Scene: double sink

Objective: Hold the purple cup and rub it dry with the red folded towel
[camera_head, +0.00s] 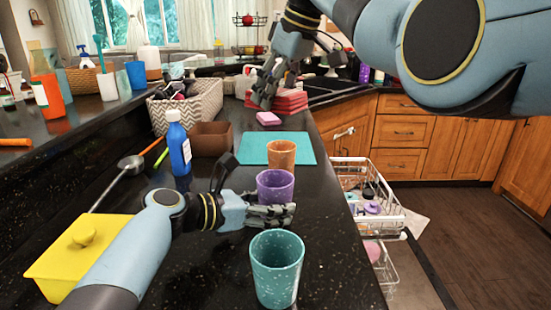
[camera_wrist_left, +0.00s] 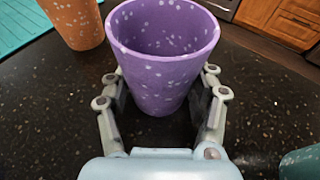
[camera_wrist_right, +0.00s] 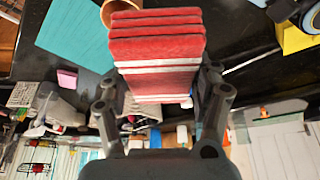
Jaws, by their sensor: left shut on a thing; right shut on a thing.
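The speckled purple cup (camera_head: 276,186) stands upright on the dark counter, open end up. My left gripper (camera_head: 272,213) is shut around it from the near side; in the left wrist view a finger lies on each side of the cup (camera_wrist_left: 163,60). The red folded towel (camera_head: 290,101), with white stripes, is at the far part of the counter in the head view. My right gripper (camera_head: 262,100) is shut on it; in the right wrist view the towel (camera_wrist_right: 158,50) sits between the fingers. I cannot tell whether the towel touches the counter.
An orange cup (camera_head: 282,154) stands behind the purple cup by a teal mat (camera_head: 250,147). A teal cup (camera_head: 277,268) stands in front. A blue bottle (camera_head: 179,145), ladle (camera_head: 131,163) and yellow box (camera_head: 80,255) are left. A dish rack (camera_head: 372,200) is right of the counter edge.

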